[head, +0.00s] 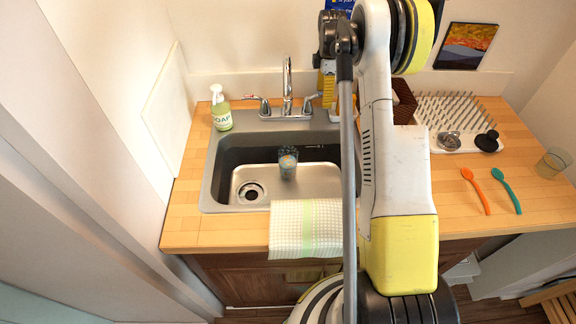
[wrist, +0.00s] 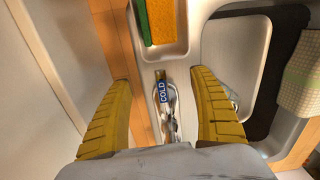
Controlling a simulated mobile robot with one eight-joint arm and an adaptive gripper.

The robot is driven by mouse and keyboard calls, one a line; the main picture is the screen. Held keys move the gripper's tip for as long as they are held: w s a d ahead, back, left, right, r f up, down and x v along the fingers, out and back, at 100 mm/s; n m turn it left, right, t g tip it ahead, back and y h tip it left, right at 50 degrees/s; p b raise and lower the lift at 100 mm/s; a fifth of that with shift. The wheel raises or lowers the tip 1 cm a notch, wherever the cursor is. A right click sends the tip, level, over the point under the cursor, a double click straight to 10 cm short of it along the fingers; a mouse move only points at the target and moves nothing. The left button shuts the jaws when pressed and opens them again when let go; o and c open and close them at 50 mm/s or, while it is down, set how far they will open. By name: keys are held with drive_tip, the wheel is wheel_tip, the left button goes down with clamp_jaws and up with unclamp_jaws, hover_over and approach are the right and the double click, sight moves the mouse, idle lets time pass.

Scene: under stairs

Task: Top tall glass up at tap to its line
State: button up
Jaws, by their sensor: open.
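A glass (head: 287,163) with a bluish upper part stands in the sink (head: 225,160), below the spout of the tap (head: 288,80). Its water level and line are too small to tell. No stream of water shows. The tap has a lever on each side; the left one (head: 262,104) has a red mark. My gripper (wrist: 161,78) is open, and its yellow fingers are spread on both sides of the lever labelled COLD (wrist: 162,88) in the wrist view. The fingers look apart from the lever. In the head view my gripper (head: 328,92) is beside the tap's right side, partly hidden by my arm.
A soap bottle (head: 221,110) stands left of the tap. A checked towel (head: 306,228) hangs over the sink's front edge. A sponge (wrist: 160,20) lies in a tray near my gripper. A drying rack (head: 460,112), two spoons (head: 476,188) and another glass (head: 552,163) are at right.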

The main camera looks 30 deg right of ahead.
wheel_tip(320, 180, up, 7)
drive_tip(key=p, duration=0.3)
drive_tip(key=shift+p, duration=0.4)
